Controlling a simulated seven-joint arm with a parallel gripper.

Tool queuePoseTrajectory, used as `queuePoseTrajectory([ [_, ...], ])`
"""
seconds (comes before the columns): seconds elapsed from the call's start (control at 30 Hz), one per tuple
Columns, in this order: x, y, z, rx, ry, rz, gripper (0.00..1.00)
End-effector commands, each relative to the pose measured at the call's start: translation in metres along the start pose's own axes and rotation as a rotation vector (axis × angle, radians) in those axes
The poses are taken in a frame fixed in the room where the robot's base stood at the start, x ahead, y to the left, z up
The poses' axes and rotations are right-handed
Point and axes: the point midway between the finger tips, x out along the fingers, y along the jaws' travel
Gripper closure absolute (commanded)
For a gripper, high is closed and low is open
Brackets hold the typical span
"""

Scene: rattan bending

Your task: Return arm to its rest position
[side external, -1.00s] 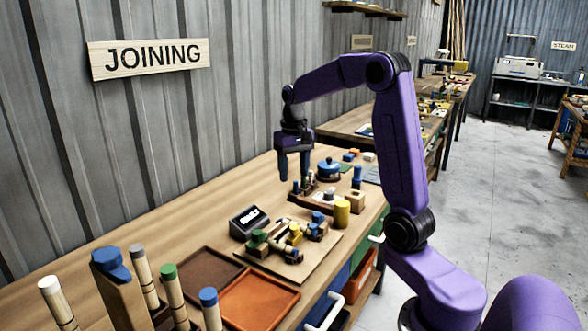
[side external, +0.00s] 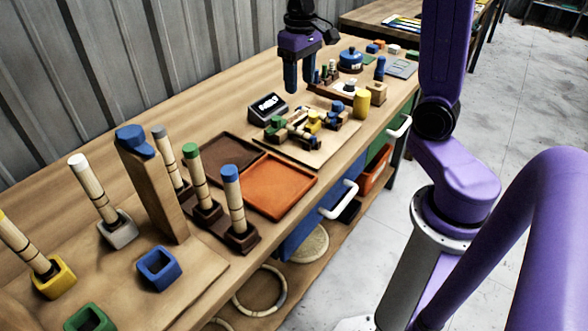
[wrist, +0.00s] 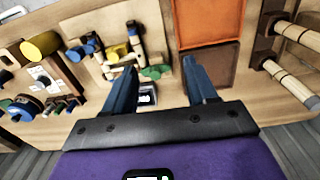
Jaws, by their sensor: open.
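My gripper (side external: 299,78) hangs with its blue fingers pointing down over the back part of the wooden workbench (side external: 190,112) in the side view. It is above and behind the small black display box (side external: 268,107). In the wrist view my gripper (wrist: 160,82) shows its two fingers spread apart with nothing held between them. The display box (wrist: 147,96) shows between the fingers there, on the bench below.
A board with joined blocks (side external: 303,130) lies near the gripper. A yellow cylinder (side external: 361,103) stands right of it. A brown tray (side external: 222,155) and an orange tray (side external: 277,186) lie in front. Upright rods in holders and a tall wooden post (side external: 158,190) stand at left.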

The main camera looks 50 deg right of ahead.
Motion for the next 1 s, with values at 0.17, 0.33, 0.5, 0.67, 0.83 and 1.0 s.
queuePoseTrajectory([
  [0.17, 0.005, -0.046, 0.039, -0.217, 0.005, -0.003, 0.43],
  [0.33, 0.011, -0.077, 0.082, -0.418, 0.008, -0.006, 0.43],
  [0.5, 0.018, -0.098, 0.129, -0.620, 0.011, -0.010, 0.43],
  [0.67, 0.026, -0.108, 0.174, -0.810, 0.013, -0.014, 0.43],
  [0.83, 0.034, -0.108, 0.215, -0.989, 0.016, -0.019, 0.43],
  [1.0, 0.040, -0.105, 0.239, -1.097, 0.016, -0.021, 0.43],
])
